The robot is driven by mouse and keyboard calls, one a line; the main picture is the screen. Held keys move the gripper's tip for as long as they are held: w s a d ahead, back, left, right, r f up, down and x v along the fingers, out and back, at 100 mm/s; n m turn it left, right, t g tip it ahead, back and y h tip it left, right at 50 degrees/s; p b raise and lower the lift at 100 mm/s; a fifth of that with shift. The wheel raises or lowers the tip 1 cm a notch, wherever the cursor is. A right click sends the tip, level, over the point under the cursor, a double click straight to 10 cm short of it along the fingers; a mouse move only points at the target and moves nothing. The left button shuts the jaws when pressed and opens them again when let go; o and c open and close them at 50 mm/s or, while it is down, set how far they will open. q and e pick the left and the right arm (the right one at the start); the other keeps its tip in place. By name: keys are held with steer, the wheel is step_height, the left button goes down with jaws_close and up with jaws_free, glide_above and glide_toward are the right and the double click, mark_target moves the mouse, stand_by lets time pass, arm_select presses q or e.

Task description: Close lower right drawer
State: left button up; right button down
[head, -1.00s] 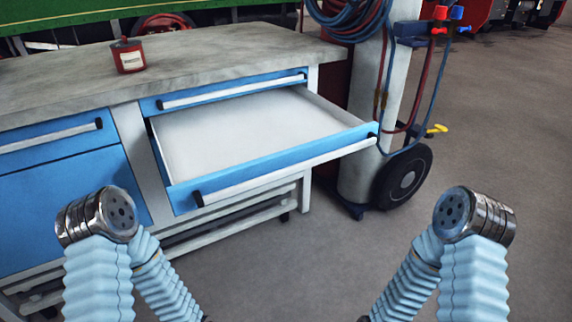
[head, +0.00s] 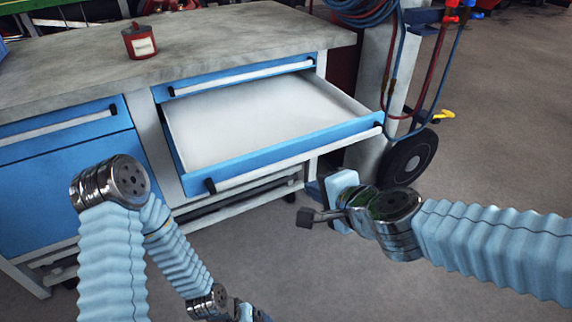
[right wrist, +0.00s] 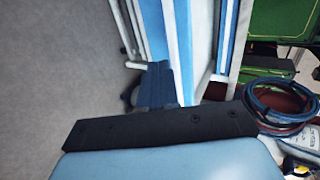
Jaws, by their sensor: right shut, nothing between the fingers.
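The lower right drawer (head: 290,151) is pulled well out of the workbench in the head view. It has a blue front with a pale handle strip, and its pale inside looks empty. The upper right drawer (head: 240,76) above it is shut. My right gripper (head: 314,190) is shut and empty, below and in front of the drawer front near its right half, apart from it as far as I can tell. Its dark blue fingers (right wrist: 155,86) show in the right wrist view, beside blue and white drawer edges. My left gripper (head: 245,312) shows only partly at the bottom edge.
A red can (head: 139,42) stands on the grey worktop (head: 70,77). A pale post with hoses (head: 403,70) and a black wheel (head: 409,157) stand right of the drawer. Left drawers (head: 60,130) are shut. Floor at the right is open.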

steer(key=b, duration=0.4)
glide_toward(280, 167)
step_height(280, 167, down, 3)
steer(key=w+a, duration=0.1)
steer(key=w, duration=0.1)
steer(key=w+a, duration=0.1)
steer(key=shift+w+a+f+p, duration=0.1)
steer(key=shift+w+a+p, duration=0.05)
steer(key=shift+w+p, duration=0.2)
steer(key=shift+w+a, duration=0.25)
steer(key=shift+w, duration=0.25)
